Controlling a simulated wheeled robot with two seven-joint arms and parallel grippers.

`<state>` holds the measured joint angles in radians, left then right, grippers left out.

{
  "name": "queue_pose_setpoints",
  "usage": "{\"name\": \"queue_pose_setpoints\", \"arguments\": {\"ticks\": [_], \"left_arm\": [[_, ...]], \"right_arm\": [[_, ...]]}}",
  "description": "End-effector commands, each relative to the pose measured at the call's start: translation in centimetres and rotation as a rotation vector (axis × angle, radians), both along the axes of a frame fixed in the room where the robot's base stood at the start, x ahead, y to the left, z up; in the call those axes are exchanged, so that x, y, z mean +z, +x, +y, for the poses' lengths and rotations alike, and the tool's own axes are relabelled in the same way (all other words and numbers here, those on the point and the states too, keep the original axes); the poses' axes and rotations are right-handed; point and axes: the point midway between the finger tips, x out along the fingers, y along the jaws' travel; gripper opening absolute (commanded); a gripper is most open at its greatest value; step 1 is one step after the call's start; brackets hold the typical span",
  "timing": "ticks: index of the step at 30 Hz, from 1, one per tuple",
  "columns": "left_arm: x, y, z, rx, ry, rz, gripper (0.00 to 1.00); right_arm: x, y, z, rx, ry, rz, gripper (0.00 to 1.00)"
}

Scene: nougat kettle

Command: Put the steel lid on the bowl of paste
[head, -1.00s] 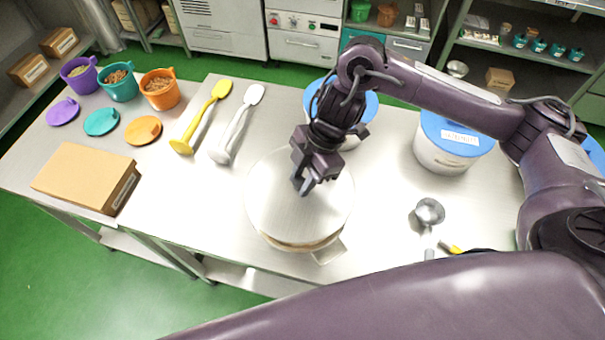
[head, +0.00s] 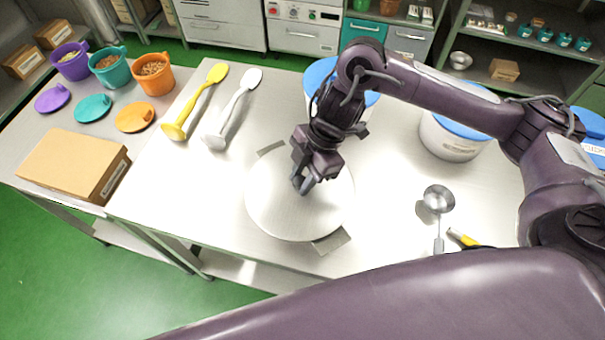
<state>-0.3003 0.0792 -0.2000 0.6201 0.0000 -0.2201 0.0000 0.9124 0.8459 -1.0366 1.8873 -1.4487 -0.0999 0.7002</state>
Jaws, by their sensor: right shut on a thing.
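The steel lid (head: 272,205) is a round, shiny disc over the middle of the table in the head view. My right gripper (head: 303,184) is above its centre, shut on the lid's grip, which the jaws hide. The bowl of paste is under the lid. Only its two flat steel handles show, one at the near right (head: 331,242) and one at the far left (head: 270,148). The bowl's rim and the paste are hidden. I cannot tell whether the lid rests on the rim or hangs just above it. My left gripper is not in view.
Blue-lidded tubs (head: 450,138) stand behind and right. A ladle (head: 438,200) lies right of the lid.

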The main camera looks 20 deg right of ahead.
Motion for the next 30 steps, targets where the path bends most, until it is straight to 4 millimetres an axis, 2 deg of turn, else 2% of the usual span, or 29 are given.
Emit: {"name": "queue_pose_setpoints", "arguments": {"ticks": [30], "left_arm": [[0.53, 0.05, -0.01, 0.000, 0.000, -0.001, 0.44]], "right_arm": [[0.13, -0.03, 0.07, 0.001, 0.001, 0.000, 0.00]]}}
